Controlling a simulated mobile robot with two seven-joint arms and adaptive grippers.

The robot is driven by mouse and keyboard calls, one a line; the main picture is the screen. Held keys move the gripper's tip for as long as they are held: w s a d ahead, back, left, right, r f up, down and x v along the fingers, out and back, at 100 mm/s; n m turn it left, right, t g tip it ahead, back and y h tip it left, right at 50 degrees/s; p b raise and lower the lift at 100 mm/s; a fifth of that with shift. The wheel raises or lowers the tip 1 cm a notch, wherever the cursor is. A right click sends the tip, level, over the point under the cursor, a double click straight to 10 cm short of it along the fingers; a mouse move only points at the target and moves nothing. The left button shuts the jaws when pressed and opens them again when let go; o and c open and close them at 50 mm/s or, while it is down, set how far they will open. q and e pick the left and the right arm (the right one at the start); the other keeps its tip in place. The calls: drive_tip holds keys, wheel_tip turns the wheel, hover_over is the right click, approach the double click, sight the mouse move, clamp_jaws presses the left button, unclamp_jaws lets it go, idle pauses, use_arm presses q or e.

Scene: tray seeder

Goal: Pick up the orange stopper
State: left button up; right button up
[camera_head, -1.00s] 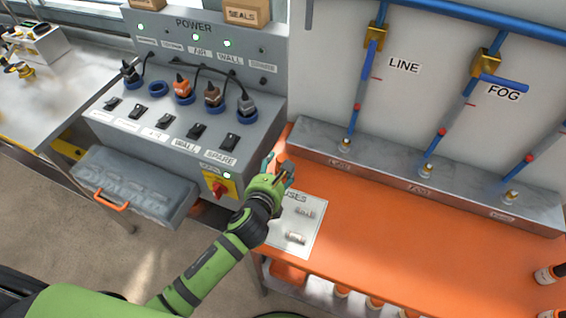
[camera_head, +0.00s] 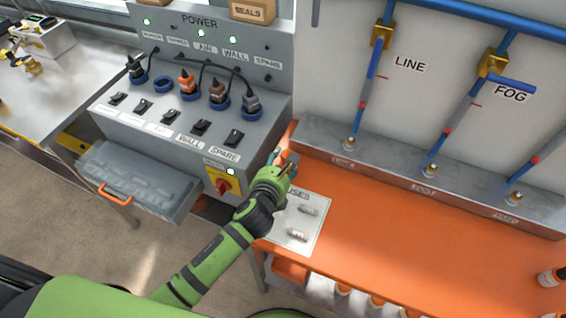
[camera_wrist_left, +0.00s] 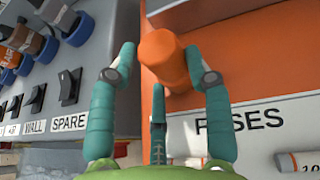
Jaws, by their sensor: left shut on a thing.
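The orange stopper (camera_wrist_left: 162,58) shows large in the left wrist view, tilted, between the teal fingers. My left gripper (camera_wrist_left: 160,80) is shut on it, with a finger on each side and a third finger below. In the head view my left gripper (camera_head: 286,160) is at the left end of the orange bench, beside the panel's lower right corner. The stopper is hard to make out there against the orange bench. My right gripper is not in view.
A card of fuses (camera_head: 312,236) lies on the orange bench (camera_head: 420,240) just below the gripper. The grey power panel (camera_head: 262,118) with plugs and switches stands close on the left. A metal manifold (camera_head: 390,170) runs along the back. The bench's middle is clear.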

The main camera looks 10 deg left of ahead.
sight(282, 154)
use_arm(q)
drive_tip(key=shift+r, duration=0.5)
wheel_tip(282, 154, up, 3)
drive_tip(key=s+d+r, duration=0.2)
drive_tip(key=s, duration=0.1)
drive_tip(key=s+d+r, duration=0.2)
drive_tip(key=s, duration=0.1)
drive_tip(key=s+d+r, duration=0.1)
drive_tip(key=s+r, duration=0.1)
drive_tip(key=s, duration=0.2)
drive_tip(key=shift+s+d+r+b, duration=0.1)
drive_tip(key=shift+d+r+b, duration=0.2)
drive_tip(key=shift+d+r, duration=0.1)
drive_tip(key=shift+f, duration=0.1)
